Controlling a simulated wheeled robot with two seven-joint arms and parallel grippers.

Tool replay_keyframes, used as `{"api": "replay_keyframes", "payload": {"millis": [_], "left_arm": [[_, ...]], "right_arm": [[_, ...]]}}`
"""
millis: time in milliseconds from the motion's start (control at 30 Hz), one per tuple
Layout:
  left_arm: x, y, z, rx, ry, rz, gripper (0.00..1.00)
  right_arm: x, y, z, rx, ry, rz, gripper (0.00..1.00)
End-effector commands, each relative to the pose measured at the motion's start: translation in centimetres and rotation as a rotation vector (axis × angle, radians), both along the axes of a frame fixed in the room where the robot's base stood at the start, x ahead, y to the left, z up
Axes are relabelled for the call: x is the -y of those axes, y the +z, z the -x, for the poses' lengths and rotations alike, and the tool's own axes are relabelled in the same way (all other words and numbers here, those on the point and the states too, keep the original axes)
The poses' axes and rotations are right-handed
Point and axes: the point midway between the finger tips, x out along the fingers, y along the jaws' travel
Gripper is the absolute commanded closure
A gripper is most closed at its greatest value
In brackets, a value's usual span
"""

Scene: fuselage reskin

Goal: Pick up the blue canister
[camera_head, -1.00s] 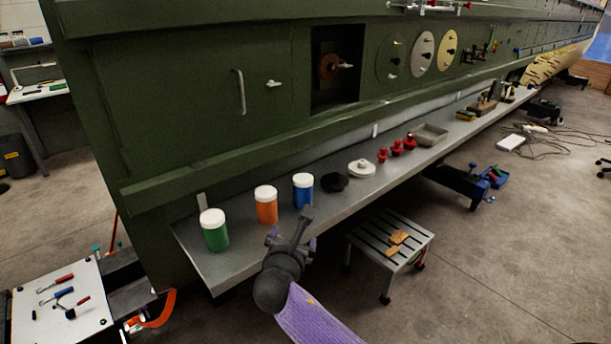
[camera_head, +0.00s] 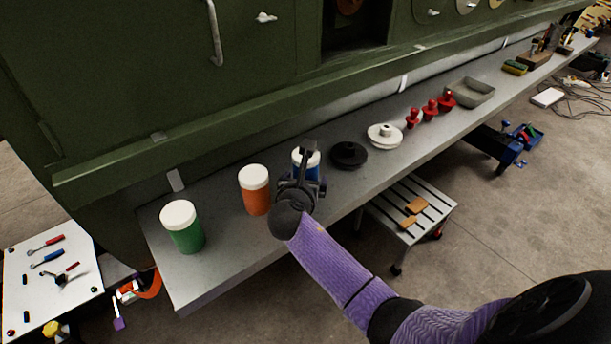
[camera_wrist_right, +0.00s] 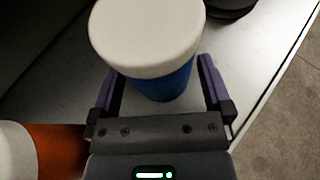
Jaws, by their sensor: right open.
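The blue canister (camera_head: 307,160) with a white lid stands upright on the grey shelf, mostly hidden behind my right gripper in the head view. In the right wrist view the blue canister (camera_wrist_right: 160,82) is upright between the two open fingers. My right gripper (camera_head: 303,165) also shows in the wrist view (camera_wrist_right: 160,95), one purple-lined finger on each side of the canister. My left gripper is not in view.
An orange canister (camera_head: 256,195) stands close to the left, and a green one (camera_head: 184,232) further left. A black disc (camera_head: 348,156) lies just right, then a white disc (camera_head: 384,136) and red knobs (camera_head: 430,110). The green fuselage wall (camera_head: 120,90) rises behind the shelf (camera_head: 215,265).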

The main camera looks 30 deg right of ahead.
Motion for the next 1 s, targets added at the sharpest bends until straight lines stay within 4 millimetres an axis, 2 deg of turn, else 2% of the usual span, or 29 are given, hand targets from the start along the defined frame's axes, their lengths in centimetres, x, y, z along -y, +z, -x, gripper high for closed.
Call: {"api": "replay_keyframes", "payload": {"millis": [67,333,733,933,1000], "left_arm": [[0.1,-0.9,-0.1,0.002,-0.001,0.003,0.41],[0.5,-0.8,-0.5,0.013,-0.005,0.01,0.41],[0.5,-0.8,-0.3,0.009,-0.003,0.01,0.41],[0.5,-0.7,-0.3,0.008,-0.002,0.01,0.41],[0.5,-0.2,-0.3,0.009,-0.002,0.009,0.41]], "right_arm": [[0.7,-0.9,-0.8,-0.003,0.0,0.002,0.0],[1.0,-0.6,-1.1,0.0,0.001,0.0,0.02],[1.0,-0.6,-1.1,-0.001,0.001,0.0,0.87],[1.0,-0.5,-1.1,0.0,0.001,0.0,0.89],[1.0,0.4,-1.1,0.002,0.001,0.0,0.89]]}}
